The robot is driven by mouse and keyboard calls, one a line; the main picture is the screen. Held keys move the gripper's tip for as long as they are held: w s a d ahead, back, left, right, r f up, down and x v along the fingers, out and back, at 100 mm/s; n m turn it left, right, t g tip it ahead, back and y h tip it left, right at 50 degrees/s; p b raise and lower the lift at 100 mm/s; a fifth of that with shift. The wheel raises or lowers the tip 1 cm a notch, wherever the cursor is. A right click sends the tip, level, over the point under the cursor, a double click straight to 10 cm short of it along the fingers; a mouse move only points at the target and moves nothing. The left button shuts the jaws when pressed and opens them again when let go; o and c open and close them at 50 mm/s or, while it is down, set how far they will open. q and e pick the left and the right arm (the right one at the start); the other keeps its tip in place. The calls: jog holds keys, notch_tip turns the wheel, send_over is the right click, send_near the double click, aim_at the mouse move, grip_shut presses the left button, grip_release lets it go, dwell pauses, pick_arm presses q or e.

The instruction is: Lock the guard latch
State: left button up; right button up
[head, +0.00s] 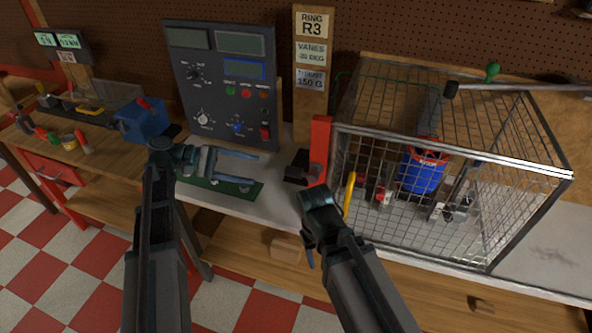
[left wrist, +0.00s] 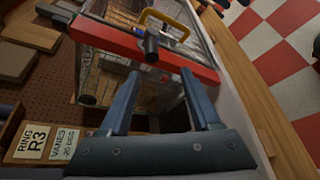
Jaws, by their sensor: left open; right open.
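The wire guard cage (head: 480,165) stands on the bench at the right, closed around a blue and red ducted rotor (head: 424,170). A red upright bar (head: 320,150) runs along its left front edge, beside a yellow handle (head: 349,194). In the left wrist view a black latch knob (left wrist: 152,44) sticks out from the red bar (left wrist: 105,38), ahead of the fingers; I cannot tell whether it is locked. My left gripper (head: 257,169) is open and empty, pointing right at the bar, short of it. My right gripper (head: 310,257) is low in front of the cage, mostly hidden by its wrist.
A dark control panel (head: 222,85) stands behind my left gripper. A wooden post with labels (head: 310,50) rises left of the cage. A blue vise-like block (head: 143,120) and small tools are at the left.

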aim_at(294, 172)
pick_arm(q)
jog(key=shift+h, duration=0.3)
jog(key=b+x, duration=0.1)
jog(key=x, duration=0.3)
jog(key=b+x, duration=0.1)
jog(key=x, duration=0.3)
jog(key=r+b+x, duration=0.1)
jog(key=x, duration=0.3)
jog(key=shift+w+d, duration=0.2)
jog(key=shift+d, duration=0.25)
grip_shut()
jog(key=shift+f, duration=0.1)
dwell(0.7)
